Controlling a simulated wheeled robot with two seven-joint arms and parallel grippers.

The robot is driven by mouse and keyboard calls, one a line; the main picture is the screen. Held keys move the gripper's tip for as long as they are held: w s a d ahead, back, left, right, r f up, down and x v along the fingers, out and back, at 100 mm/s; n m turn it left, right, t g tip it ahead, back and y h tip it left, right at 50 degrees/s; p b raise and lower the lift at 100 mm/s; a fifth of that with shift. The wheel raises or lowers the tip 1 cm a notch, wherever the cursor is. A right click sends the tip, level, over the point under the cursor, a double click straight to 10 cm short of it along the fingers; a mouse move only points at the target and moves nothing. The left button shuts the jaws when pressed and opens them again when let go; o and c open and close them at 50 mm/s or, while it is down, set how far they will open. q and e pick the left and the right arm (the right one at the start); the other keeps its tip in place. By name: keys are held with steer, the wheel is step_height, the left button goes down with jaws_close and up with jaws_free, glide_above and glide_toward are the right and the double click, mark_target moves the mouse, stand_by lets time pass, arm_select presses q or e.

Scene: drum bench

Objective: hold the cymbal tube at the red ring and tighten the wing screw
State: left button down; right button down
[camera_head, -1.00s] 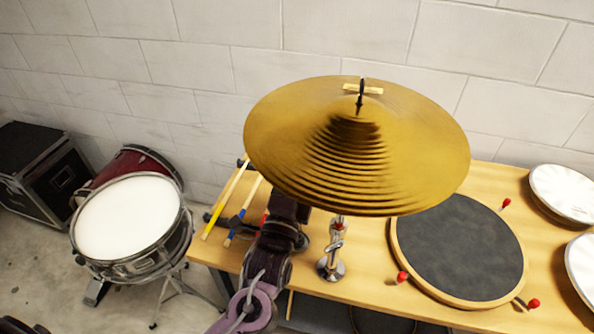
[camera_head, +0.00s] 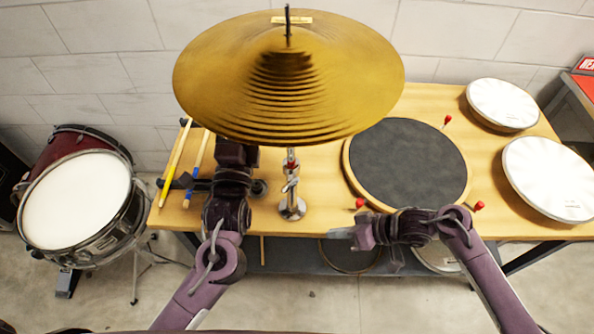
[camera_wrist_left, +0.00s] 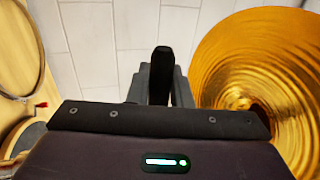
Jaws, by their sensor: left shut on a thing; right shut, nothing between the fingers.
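The gold cymbal (camera_head: 288,85) sits on its upright stand, with the chrome tube (camera_head: 291,170) showing below it. A chrome fitting, perhaps the wing screw (camera_head: 290,187), sits lower on the tube. My left arm reaches up under the cymbal; its fingertips are hidden there in the head view. My right gripper (camera_head: 345,234) is shut and empty, right of the stand base.
A round dark practice pad (camera_head: 408,163) with red knobs lies on the wooden bench (camera_head: 325,185). White drum heads (camera_head: 502,103) lie at the right. Drumsticks (camera_head: 177,160) lie at the bench's left end. A snare drum (camera_head: 78,200) stands at the left. A pale wall is behind.

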arm_select(q)
steer(key=shift+a+r, duration=0.1)
steer(key=shift+r, duration=0.3)
arm_select(e)
steer(key=w+a+r+n+y, duration=0.1)
steer(key=w+a+r+n, duration=0.15)
steer(key=r, duration=0.45)
steer(key=w+a+r+n, duration=0.1)
steer(key=w+r+n, duration=0.2)
steer(key=r, duration=0.5)
step_height(320, 180, up, 10)
steer(key=n+g, duration=0.2)
steer(key=n, duration=0.3)
glide_above(298, 178)
steer(key=d, duration=0.4)
steer(key=x, duration=0.9)
steer(key=shift+s+a+f, duration=0.1)
steer(key=shift+s+f, duration=0.1)
steer(key=shift+f, duration=0.1)
steer(key=d, duration=0.1)
steer(key=d+f, duration=0.1)
steer(key=shift+w+d+f+h, duration=0.1)
steer(key=shift+d+f+h, duration=0.2)
steer(key=shift+d, duration=0.05)
steer(key=shift+d+f, duration=0.35)
steer(key=shift+d, duration=0.15)
